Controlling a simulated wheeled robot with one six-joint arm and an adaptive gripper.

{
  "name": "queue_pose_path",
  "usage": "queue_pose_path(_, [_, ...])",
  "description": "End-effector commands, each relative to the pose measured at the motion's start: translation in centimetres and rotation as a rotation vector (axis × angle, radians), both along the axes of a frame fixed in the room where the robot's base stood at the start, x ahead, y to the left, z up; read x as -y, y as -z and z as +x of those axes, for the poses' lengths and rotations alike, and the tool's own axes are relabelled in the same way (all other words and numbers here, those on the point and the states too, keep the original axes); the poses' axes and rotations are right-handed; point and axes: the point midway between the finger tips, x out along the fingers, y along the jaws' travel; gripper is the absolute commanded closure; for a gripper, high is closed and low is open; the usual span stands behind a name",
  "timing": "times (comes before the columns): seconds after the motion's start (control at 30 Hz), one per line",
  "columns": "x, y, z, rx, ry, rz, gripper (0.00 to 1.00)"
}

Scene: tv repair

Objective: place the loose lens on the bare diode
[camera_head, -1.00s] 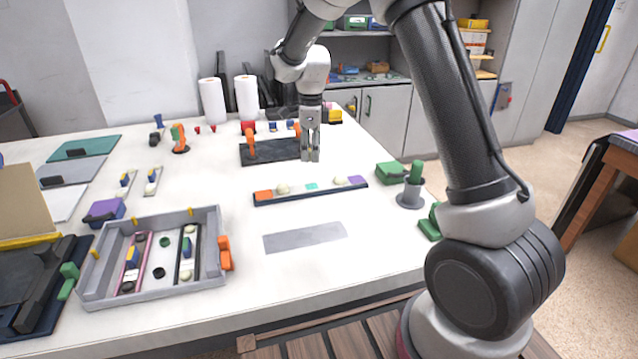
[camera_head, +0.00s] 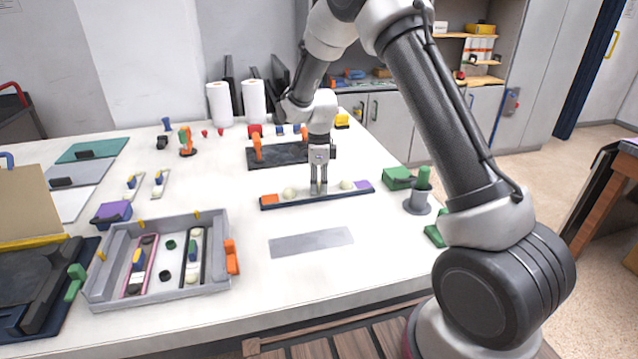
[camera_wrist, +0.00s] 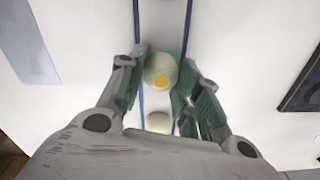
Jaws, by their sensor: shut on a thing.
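My gripper (camera_head: 319,189) points straight down over the middle of the dark-blue LED strip (camera_head: 300,203). Its fingers are shut on the loose lens (camera_wrist: 160,70), a pale translucent dome. In the wrist view, a yellow spot shows through the lens, and teal shows around it at the place of the strip's teal pad. The bare diode itself is hidden by the lens and fingers. I cannot tell whether the lens touches the strip. Two other pale domes sit on the strip, one on the left (camera_head: 290,194) and one on the right (camera_head: 347,184).
An orange block (camera_head: 270,199) and a purple block (camera_head: 364,186) mark the strip's ends. A grey tray (camera_head: 212,285) with strips stands front left. A dark mat (camera_head: 280,158) lies behind. A green block (camera_head: 397,178) and grey holder (camera_head: 418,200) stand right.

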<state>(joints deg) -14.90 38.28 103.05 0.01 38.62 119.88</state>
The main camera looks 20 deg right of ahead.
Motion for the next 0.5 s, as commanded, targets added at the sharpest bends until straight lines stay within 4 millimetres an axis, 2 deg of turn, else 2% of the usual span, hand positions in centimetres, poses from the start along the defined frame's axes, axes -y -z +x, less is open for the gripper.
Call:
queue_pose_path(0.17, [0.00, 0.25, -0.02, -0.001, 0.000, -0.001, 0.79])
queue_pose_path(0.2, [0.00, 0.31, -0.02, -0.001, 0.000, 0.000, 0.65])
queue_pose_path(0.3, [0.01, 0.27, -0.01, 0.000, 0.000, 0.000, 0.46])
queue_pose_path(0.5, [0.01, 0.27, -0.01, 0.000, 0.000, 0.000, 0.45])
